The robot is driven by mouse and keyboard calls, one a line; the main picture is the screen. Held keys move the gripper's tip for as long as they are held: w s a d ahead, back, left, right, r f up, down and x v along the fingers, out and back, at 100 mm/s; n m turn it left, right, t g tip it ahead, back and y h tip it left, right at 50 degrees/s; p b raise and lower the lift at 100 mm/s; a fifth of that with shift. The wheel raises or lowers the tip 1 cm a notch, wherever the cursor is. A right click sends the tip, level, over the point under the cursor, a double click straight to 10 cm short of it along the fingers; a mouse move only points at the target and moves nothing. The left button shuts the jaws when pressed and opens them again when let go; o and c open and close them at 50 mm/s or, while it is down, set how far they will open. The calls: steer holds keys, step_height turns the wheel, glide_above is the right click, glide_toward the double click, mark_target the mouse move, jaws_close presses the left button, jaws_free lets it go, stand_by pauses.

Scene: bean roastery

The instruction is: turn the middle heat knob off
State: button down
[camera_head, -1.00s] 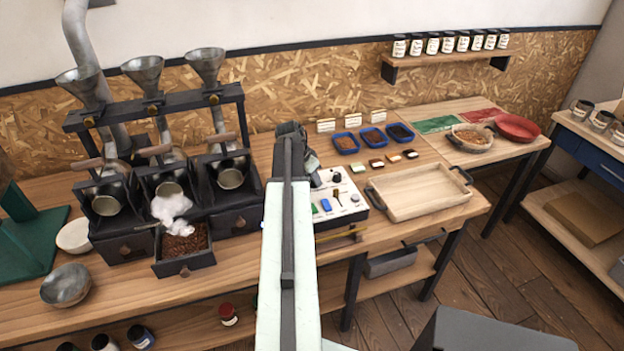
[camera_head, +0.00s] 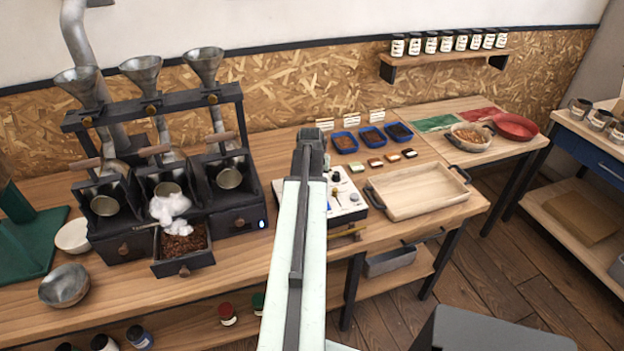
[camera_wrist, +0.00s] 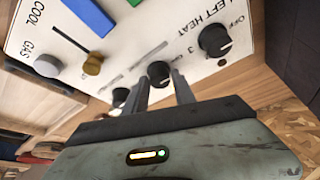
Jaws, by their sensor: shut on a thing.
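The control panel (camera_head: 352,211) is a white-topped box on the bench, partly hidden behind my arm in the head view. In the wrist view its face (camera_wrist: 150,37) shows at a steep tilt. The middle heat knob (camera_wrist: 159,70) is black with a pale pointer mark. My gripper (camera_wrist: 161,78) has its fingers on either side of this knob and is shut on it. The left heat knob (camera_wrist: 214,40) is beside it, near the words LEFT HEAT and OFF. Another black knob (camera_wrist: 120,96) is partly hidden by a finger. The middle knob's setting is hard to read.
A grey knob (camera_wrist: 47,66), a brass lever (camera_wrist: 92,64) and a blue button (camera_wrist: 90,14) are on the panel. The roaster (camera_head: 160,150) stands left, with white smoke (camera_head: 169,207) over an open drawer (camera_head: 184,262). A wooden tray (camera_head: 418,194) lies right of the panel.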

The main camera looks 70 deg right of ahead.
steer(key=shift+s+n, duration=0.15)
steer(key=shift+n, duration=0.15)
steer(key=c, duration=1)
jaws_free()
steer(key=shift+d, duration=0.1)
steer(key=shift+c, duration=0.2)
steer(key=p+v, duration=0.7)
steer(key=shift+r, duration=0.35)
